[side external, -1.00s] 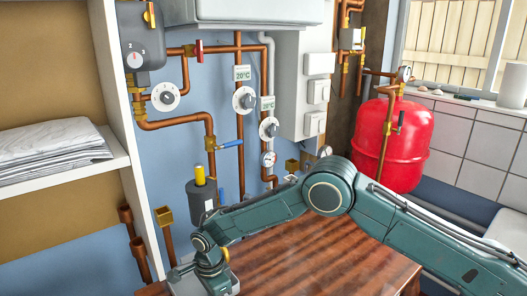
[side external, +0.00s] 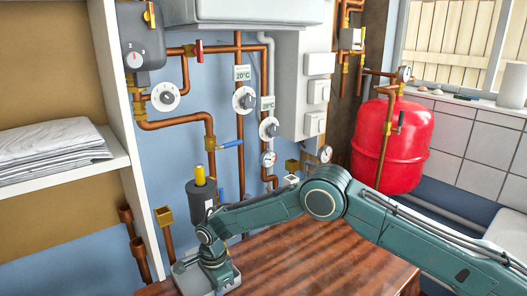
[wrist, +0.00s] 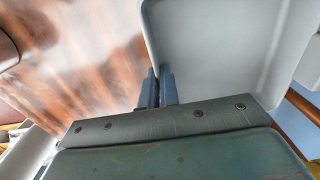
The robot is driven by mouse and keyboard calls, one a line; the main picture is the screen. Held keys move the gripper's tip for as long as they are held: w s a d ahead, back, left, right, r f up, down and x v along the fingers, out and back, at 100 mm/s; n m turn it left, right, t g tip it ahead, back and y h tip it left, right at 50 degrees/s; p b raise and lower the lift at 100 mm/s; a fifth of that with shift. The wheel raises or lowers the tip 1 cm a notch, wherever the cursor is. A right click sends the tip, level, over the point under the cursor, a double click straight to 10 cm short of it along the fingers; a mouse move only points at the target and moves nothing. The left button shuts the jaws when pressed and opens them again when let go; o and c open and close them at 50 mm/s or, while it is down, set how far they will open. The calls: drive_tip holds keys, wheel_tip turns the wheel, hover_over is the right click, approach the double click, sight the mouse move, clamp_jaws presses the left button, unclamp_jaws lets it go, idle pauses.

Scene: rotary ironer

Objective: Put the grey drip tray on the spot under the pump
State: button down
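The grey drip tray (wrist: 215,35) fills the upper right of the wrist view, with a raised rim. In the side view, part of the tray (side external: 188,281) shows at the left front of the wooden table, beside and below my gripper (side external: 217,281). In the wrist view, the two blue fingers of my gripper (wrist: 160,88) are close together at the tray's near left rim and appear closed on it. A dark cylinder with a yellow top (side external: 202,204), perhaps the pump, stands behind my wrist. The spot under it is hidden from view.
The wooden table top (side external: 310,262) is clear to the right of the tray. Copper pipes (side external: 239,130) and dials line the blue wall behind. A white shelf (side external: 60,170) with folded cloth (side external: 50,148) stands at left. A red tank (side external: 392,145) stands at right.

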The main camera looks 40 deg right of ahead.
drive_tip(key=c, duration=1.6)
unclamp_jaws()
drive_tip(key=shift+c, duration=0.2)
drive_tip(key=shift+r, duration=0.1)
wheel_tip(320, 180, up, 12)
